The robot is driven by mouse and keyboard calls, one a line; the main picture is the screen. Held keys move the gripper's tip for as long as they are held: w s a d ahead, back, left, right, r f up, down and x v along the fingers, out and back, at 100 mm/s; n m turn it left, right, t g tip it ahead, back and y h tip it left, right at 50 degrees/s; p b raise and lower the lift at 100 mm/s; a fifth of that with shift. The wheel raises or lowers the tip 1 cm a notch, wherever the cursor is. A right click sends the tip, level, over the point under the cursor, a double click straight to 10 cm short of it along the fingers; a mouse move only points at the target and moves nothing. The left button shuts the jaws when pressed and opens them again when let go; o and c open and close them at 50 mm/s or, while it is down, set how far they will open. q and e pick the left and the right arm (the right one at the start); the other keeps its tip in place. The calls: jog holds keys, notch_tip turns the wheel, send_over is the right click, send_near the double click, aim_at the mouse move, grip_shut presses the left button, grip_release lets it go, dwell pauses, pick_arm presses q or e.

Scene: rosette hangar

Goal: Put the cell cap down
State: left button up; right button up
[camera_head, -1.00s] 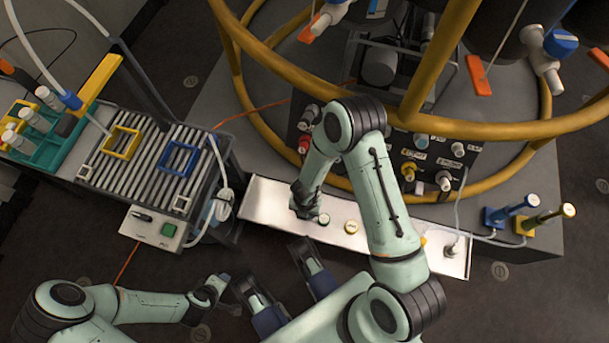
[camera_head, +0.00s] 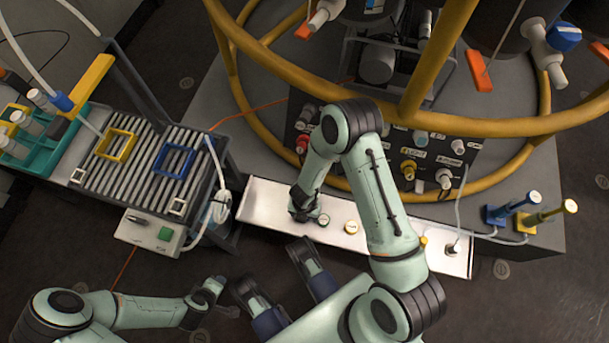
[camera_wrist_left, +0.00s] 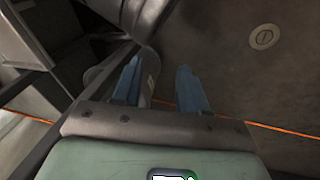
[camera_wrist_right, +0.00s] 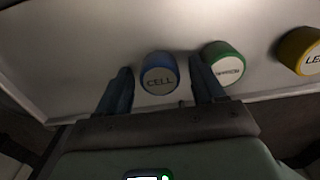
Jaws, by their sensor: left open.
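The cell cap (camera_wrist_right: 159,76) is a blue round cap marked CELL. It stands on a white tray (camera_wrist_right: 85,45) in the right wrist view, between the fingers of my right gripper (camera_wrist_right: 160,68). The fingers are apart, with a gap on each side of the cap. In the head view my right gripper (camera_head: 304,213) is over the left part of the tray (camera_head: 265,200) and hides the cap. My left gripper (camera_head: 213,287) is over the floor at the lower left. In the left wrist view its fingers (camera_wrist_left: 160,75) are apart with nothing between them.
A green-rimmed cap (camera_wrist_right: 223,63) stands close beside my right finger, and a yellow cap (camera_wrist_right: 302,50) stands further right. Behind the tray are a connector panel (camera_head: 420,160) and a yellow ring frame (camera_head: 500,128). A slatted bench (camera_head: 150,165) stands at left.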

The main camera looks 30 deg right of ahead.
pick_arm(q)
jog(key=shift+r, duration=0.1)
pick_arm(e)
jog(key=shift+r, duration=0.1)
jog(key=shift+r, duration=0.15)
notch_tip(320, 180, up, 12)
jog(key=p, duration=0.7)
pick_arm(q)
jog(key=s+d+r+g+h, duration=0.1)
jog(key=s+d+r+g, duration=0.2)
jog(key=s+r, duration=0.4)
jog(key=shift+s+d+r+m, duration=0.2)
jog(key=shift+s+d+m, duration=0.2)
jog(key=shift+s+d, duration=0.6)
pick_arm(e)
jog(key=s+a+f+m+y, duration=0.1)
jog(key=s+m, duration=0.5)
jog(key=m, duration=0.9)
jog(key=s+a+f+m+y, duration=0.2)
jog(key=s+m, duration=0.5)
jog(key=m, duration=0.8)
jog(key=shift+s+a+f, duration=0.15)
jog(key=shift+a+f, duration=0.7)
jog(key=shift+a, duration=0.15)
pick_arm(q)
jog(key=shift+a+r, duration=0.1)
jog(key=shift+r, duration=0.05)
pick_arm(e)
jog(key=shift+r, duration=0.1)
